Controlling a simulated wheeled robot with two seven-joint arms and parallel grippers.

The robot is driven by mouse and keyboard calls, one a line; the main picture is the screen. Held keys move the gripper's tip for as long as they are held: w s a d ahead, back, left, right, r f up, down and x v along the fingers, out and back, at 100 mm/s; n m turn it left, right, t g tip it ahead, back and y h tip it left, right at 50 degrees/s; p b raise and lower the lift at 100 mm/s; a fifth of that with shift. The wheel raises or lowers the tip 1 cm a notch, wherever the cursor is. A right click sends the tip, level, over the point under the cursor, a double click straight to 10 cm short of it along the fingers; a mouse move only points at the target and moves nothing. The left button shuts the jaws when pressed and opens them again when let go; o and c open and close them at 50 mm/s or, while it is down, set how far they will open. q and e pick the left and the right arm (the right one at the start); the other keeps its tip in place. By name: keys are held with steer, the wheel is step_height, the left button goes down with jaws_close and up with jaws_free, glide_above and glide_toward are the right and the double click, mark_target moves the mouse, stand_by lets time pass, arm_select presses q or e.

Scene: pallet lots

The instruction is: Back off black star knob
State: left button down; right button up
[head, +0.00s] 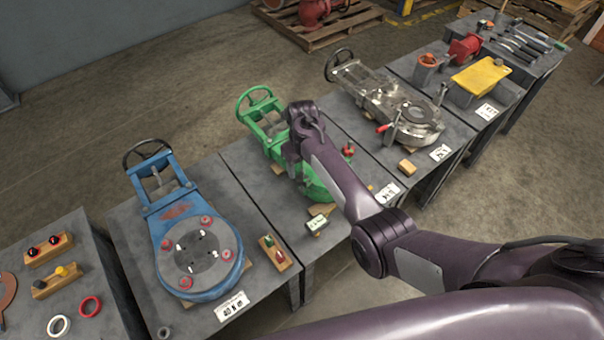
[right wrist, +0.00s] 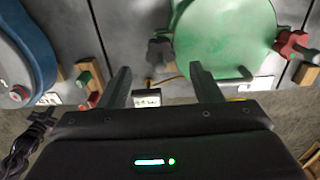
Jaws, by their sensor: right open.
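In the right wrist view a black star knob (right wrist: 160,52) sits at the left edge of a round green valve body (right wrist: 225,40). My right gripper (right wrist: 162,78) is open, with its two fingers apart. In the picture the knob lies between and just beyond the fingertips, and I see no contact. In the head view my right arm reaches over the green valve (head: 318,190) and its wrist end (head: 303,130) covers part of it. The black knob is hidden there. My left gripper is not in view.
A red star knob (right wrist: 292,42) is on the valve's other side. A blue valve (head: 165,240) stands on the left table, beside a wooden block with knobs (head: 275,252). A metal valve (head: 385,100) stands behind right.

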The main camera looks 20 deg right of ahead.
mark_target(302, 177)
step_height(302, 177, down, 5)
steer(key=shift+f, duration=0.2)
steer(key=c, duration=1)
